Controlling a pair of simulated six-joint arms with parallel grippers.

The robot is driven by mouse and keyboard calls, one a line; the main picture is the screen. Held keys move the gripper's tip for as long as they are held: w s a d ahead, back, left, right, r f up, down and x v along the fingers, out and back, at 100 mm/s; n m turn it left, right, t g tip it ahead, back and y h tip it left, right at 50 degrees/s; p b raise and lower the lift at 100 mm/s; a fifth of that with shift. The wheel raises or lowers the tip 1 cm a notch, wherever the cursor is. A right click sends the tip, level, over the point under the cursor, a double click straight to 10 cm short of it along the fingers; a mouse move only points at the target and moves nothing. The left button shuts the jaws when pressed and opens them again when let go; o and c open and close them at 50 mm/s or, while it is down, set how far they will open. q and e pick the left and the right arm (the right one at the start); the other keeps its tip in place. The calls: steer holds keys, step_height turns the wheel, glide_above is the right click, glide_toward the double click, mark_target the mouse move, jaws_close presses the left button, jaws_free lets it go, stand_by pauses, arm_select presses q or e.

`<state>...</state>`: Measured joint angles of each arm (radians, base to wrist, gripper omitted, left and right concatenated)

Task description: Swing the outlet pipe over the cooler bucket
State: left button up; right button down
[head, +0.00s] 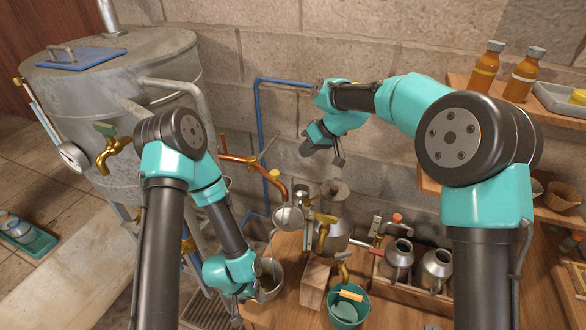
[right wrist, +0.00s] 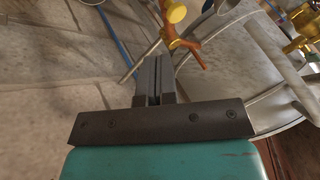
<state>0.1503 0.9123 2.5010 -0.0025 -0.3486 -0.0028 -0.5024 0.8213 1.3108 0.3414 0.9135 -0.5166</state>
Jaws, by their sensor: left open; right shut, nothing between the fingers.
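The copper outlet pipe (head: 258,168), with a yellow knob, comes off the right side of the big metal still and bends down above a round metal strainer (head: 289,217). In the right wrist view its copper branch (right wrist: 187,45) shows just beyond my fingers. My right gripper (head: 309,148) is shut and empty, above and right of the pipe; it also shows in the right wrist view (right wrist: 155,62). A grey metal bucket (head: 270,290) stands below the pipe; I cannot tell for certain that it is the cooler bucket. My left gripper (head: 238,318) is open, low beside this bucket, its fingertips mostly hidden.
The metal still (head: 110,90) fills the left, with a brass tap (head: 115,151). A teal bucket (head: 347,309) and a wooden block (head: 314,283) stand on the bench. Metal cans (head: 435,268) sit in a crate at the right. A blue pipe (head: 260,120) runs along the wall.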

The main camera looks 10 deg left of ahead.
steer(key=shift+a+f, duration=0.1)
glide_toward(268, 176)
step_height(268, 176, down, 4)
steer(key=shift+w+r, duration=0.15)
steer(key=shift+r, duration=0.05)
stand_by(0.4)
stand_by(0.3)
